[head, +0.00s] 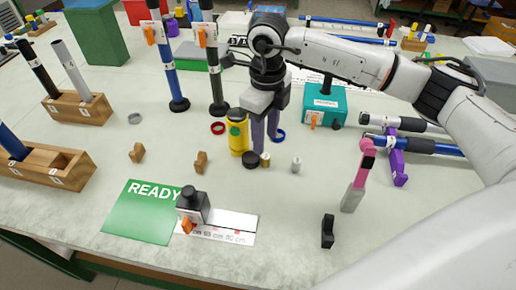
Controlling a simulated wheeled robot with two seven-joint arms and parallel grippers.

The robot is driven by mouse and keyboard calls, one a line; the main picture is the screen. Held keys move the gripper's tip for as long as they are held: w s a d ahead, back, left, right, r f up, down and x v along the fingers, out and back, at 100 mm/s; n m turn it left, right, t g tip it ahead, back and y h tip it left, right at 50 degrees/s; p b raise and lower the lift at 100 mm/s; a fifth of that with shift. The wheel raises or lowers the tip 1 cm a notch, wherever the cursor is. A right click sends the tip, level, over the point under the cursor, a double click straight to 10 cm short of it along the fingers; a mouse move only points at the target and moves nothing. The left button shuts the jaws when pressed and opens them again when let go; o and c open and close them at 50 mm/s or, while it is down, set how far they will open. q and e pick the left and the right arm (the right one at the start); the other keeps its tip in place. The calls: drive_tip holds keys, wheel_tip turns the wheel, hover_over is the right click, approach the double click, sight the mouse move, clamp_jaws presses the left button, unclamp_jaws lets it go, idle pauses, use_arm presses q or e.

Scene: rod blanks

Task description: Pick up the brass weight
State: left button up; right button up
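A small brass weight (265,160) stands on the table near the middle, just right of a black round piece. My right gripper (266,144) reaches down from above with its two purple fingers apart. Its fingertips are right behind or just above the brass weight. I cannot tell whether they touch it, and nothing is seen held between them. My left gripper is not in view.
Close by are the black round piece (250,160), a yellow canister (238,133), a silver weight (296,164) and a wooden block (201,162). A teal box (334,104) stands behind right. A green READY mat (135,219) lies in front left.

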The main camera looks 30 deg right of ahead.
sight(266, 156)
drive_tip(key=shift+s+f, duration=0.2)
drive_tip(key=shift+f, duration=0.35)
drive_tip(key=shift+s+f, duration=0.15)
drive_tip(key=shift+f, duration=0.75)
drive_tip(key=f, duration=0.1)
drive_tip(key=f+p, duration=0.1)
drive_tip(key=f, duration=0.2)
drive_tip(key=shift+w+d+f, duration=0.1)
drive_tip(key=shift+w+f, duration=0.05)
drive_tip(key=shift+w, duration=0.1)
drive_tip(key=shift+f, duration=0.45)
drive_tip(key=shift+w, duration=0.1)
clamp_jaws()
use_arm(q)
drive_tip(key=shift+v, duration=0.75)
